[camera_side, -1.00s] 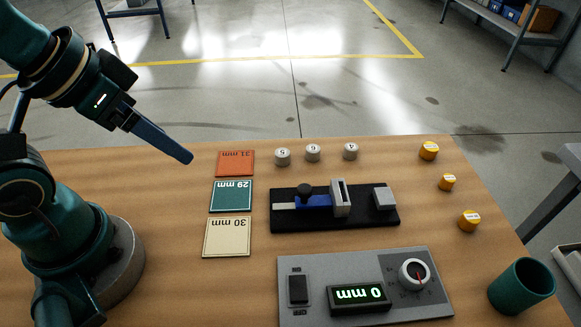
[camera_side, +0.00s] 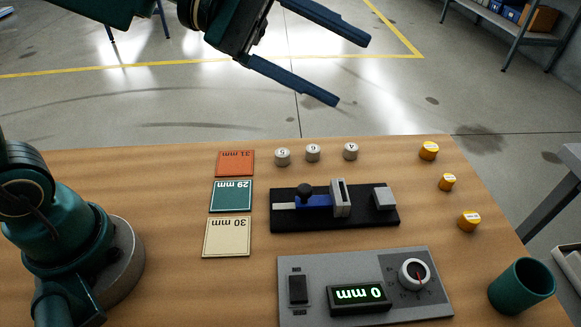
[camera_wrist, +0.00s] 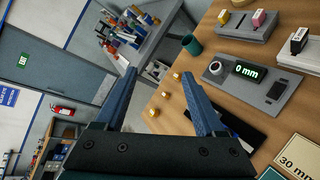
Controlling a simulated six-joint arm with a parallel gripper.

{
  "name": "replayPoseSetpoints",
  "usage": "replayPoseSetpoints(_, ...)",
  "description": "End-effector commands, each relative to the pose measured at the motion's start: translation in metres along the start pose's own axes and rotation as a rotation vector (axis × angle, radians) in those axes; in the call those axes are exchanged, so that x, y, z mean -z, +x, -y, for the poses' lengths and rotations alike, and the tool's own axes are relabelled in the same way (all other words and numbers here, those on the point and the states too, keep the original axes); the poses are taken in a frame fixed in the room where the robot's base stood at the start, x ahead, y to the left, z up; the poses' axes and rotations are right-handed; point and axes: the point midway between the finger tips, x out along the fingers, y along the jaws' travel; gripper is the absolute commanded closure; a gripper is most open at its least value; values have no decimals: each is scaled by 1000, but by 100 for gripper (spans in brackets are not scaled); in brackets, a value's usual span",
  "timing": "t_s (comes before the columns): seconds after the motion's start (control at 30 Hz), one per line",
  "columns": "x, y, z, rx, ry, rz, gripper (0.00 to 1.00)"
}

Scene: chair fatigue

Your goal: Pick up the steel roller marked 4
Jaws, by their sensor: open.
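The steel roller marked 4 (camera_side: 350,151) stands upright near the table's far edge in the side view. It is the rightmost of three small grey rollers, beside the roller marked 6 (camera_side: 312,152) and the roller marked 5 (camera_side: 282,157). My gripper (camera_side: 352,71) is open and empty, high up and apart from the rollers; in the side picture its fingers show above the roller marked 4. In the wrist view my gripper (camera_wrist: 160,75) has both fingers spread with nothing between them close up. I cannot make out the steel rollers in the wrist view.
A black fixture (camera_side: 283,219) with a blue slide stands in front of the rollers. A grey control box (camera_side: 435,300) reads 0 mm. Orange rollers (camera_side: 428,151) and a green cup (camera_side: 521,286) are at right. Marked cards (camera_side: 235,163) lie at left.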

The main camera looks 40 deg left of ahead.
Motion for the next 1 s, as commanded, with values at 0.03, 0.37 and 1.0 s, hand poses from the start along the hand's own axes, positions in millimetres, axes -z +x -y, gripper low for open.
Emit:
replayPoseSetpoints(0.03, 18, 8, -8, -45, -105, 10, 29)
replayPoseSetpoints(0.37, 159, 36, -16, -361, -707, -51, 29)
replayPoseSetpoints(1.0, 268, 73, 90, -394, -1074, -234, 29)
